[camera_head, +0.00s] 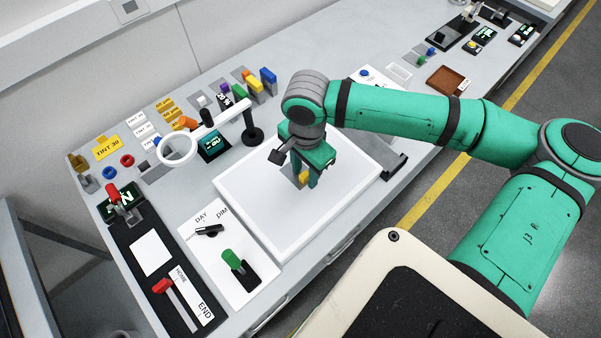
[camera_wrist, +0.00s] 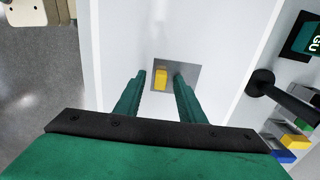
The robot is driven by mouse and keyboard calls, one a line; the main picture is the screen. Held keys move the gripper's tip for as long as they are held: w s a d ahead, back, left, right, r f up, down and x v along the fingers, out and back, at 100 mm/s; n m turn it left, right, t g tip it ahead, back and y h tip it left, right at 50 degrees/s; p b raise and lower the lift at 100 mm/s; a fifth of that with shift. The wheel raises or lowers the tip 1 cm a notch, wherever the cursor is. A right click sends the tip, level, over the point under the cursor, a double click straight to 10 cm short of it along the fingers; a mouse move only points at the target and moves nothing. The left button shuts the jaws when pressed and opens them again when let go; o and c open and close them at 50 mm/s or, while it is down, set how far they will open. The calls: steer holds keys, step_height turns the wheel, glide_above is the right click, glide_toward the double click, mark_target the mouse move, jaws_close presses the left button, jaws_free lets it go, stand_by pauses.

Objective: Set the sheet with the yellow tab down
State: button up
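The sheet (camera_wrist: 188,74) is a small grey piece with an upright yellow tab (camera_wrist: 161,79). In the wrist view it appears to lie on the white panel (camera_wrist: 125,40). My gripper (camera_wrist: 159,76) is open, with its two green fingers apart on either side of the tab and a gap showing at each side. In the head view my gripper (camera_head: 306,182) points down over the middle of the white panel (camera_head: 260,212), and the yellow tab (camera_head: 304,178) shows by its fingers. Most of the sheet is hidden there by the gripper.
A white ring on a stand (camera_head: 178,149) is left of my gripper, with its dark post (camera_head: 252,135) near the panel's back edge. A board with a green knob (camera_head: 232,259) lies left of the panel. The panel is clear around the sheet.

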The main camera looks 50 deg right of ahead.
jaws_close()
